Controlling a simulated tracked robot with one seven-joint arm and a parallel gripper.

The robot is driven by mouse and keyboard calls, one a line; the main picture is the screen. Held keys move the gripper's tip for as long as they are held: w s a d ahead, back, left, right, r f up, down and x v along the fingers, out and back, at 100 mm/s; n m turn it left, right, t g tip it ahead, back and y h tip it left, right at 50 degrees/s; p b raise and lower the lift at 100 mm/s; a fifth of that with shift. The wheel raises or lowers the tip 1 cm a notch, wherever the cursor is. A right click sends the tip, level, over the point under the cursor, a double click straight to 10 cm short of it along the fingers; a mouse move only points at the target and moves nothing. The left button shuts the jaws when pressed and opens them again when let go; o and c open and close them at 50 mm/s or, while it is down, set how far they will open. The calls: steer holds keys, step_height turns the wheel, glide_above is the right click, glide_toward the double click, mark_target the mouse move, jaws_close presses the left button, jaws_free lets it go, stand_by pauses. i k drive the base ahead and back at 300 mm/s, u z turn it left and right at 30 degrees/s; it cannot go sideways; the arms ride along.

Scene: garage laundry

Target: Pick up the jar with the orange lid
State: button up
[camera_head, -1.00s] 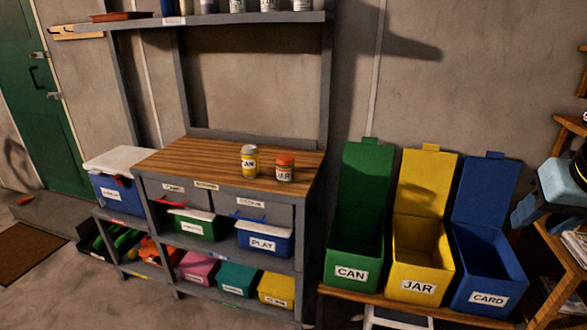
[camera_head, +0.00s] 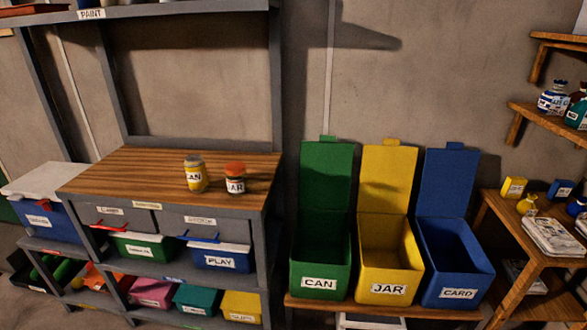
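The jar with the orange lid (camera_head: 236,179) stands upright on the wooden top of the grey workbench (camera_head: 130,172), near its right end. It has a white label reading "AR", partly turned from view. A yellow can (camera_head: 195,174) labelled "AN" with a pale top stands upright just left of it, with a small gap between them. My gripper is not in the current view.
Open green (camera_head: 320,280), yellow (camera_head: 389,288) and blue (camera_head: 458,292) bins labelled CAN, JAR and CARD stand right of the workbench on a low wooden bench. Wooden shelves (camera_head: 540,262) with small items are at the far right. The bench top's left side is clear.

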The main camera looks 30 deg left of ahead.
mark_target(236, 175)
steer(key=u, duration=1.35)
steer(key=i, duration=0.1)
steer(key=z, duration=2.65)
steer(key=k, duration=2.45)
steer(key=u, duration=1.2)
steer(key=i, duration=1)
steer(key=z, duration=0.05)
